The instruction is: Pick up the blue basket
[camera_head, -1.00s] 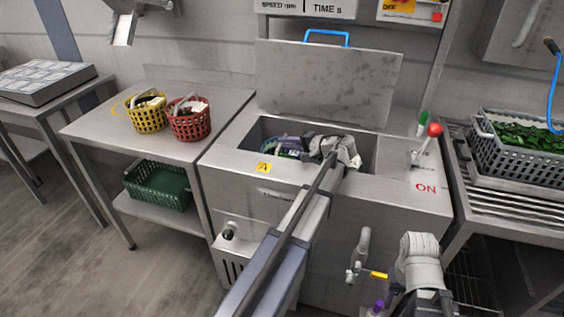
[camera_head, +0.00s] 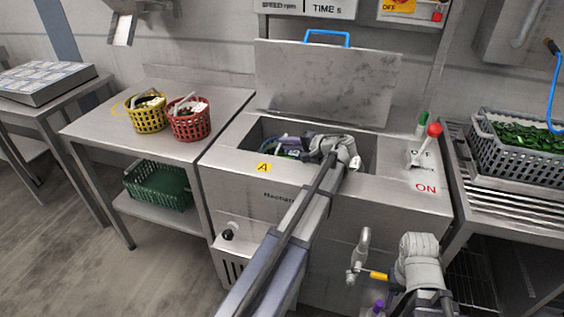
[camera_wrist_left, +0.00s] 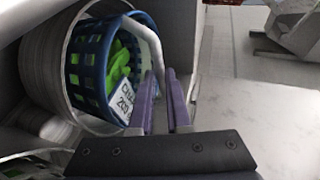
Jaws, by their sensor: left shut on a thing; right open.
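The blue basket (camera_wrist_left: 90,62) is a round lattice basket with green leaves inside, a white handle and a white label. In the left wrist view it sits tilted within a round, ribbed metal drum. My left gripper (camera_wrist_left: 165,100) has its purple fingers shut on the handle, beside the basket's rim. In the head view this gripper (camera_head: 305,146) is down in the machine's open well, and only a little of the basket (camera_head: 284,143) shows beside it. My right gripper (camera_head: 378,305) is low in front of the machine, partly cut off by the frame's bottom edge, open and empty.
The machine's lid (camera_head: 325,85) stands up behind the well. A red-knobbed lever (camera_head: 434,130) is at its right. Yellow (camera_head: 148,117) and red (camera_head: 190,125) baskets stand on the left table (camera_head: 110,130). A grey crate of greens (camera_head: 490,150) is at right. A tap (camera_head: 362,245) sticks out in front.

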